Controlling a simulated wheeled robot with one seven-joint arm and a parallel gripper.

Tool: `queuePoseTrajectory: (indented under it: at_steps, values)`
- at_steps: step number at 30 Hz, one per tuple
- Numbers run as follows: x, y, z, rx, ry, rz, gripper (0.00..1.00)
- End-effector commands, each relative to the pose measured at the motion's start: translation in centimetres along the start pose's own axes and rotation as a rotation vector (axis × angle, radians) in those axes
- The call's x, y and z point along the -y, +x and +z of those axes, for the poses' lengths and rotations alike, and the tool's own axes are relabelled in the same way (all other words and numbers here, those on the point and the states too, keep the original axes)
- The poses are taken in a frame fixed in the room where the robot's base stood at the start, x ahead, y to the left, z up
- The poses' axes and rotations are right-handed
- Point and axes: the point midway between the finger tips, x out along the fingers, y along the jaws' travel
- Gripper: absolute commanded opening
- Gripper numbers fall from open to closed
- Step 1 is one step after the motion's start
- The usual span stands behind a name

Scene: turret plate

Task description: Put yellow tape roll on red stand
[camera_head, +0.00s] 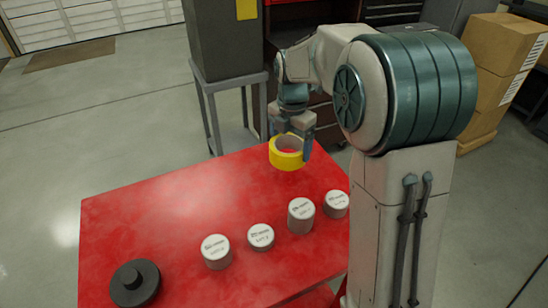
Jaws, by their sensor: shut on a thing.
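The yellow tape roll (287,160) is a short wide ring with an open middle, near the far right edge of the red stand. My gripper (290,145) points down and is shut on the roll, with a finger against its right side. I cannot tell whether the roll touches the red top or hangs just above it. The red stand (150,215) is a flat-topped table with a worn, shiny surface.
Several grey cylinders with white labelled tops, such as one (216,252), stand in a row along the near right part of the stand. A black knobbed disc (134,283) lies at the near left corner. The stand's middle and far left are clear. A dark grey cabinet (225,40) stands behind.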

Motion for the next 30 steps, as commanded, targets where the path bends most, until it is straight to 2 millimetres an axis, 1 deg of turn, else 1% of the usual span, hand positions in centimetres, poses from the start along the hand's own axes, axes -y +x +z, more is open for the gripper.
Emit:
queuePoseTrajectory:
  at_steps: [1, 3, 7, 10, 15, 17, 29, 30]
  values:
    - [-1.0, 0.5, -0.3, 0.000, -0.004, -0.002, 0.57]
    - [-2.0, 1.1, -0.6, 0.000, -0.003, -0.001, 0.57]
    - [-3.1, 1.8, -0.8, 0.001, -0.001, 0.001, 0.57]
    - [-3.3, 2.6, -0.9, 0.000, 0.000, -0.002, 0.57]
    - [-3.2, 5.1, -0.9, -0.001, -0.001, -0.002, 0.57]
    - [-3.3, 5.7, -0.9, 0.001, 0.000, 0.000, 0.57]
    - [-3.2, 6.3, -0.8, 0.001, 0.000, 0.001, 0.57]
    - [-3.2, 6.4, -0.9, 0.001, -0.001, 0.001, 0.86]
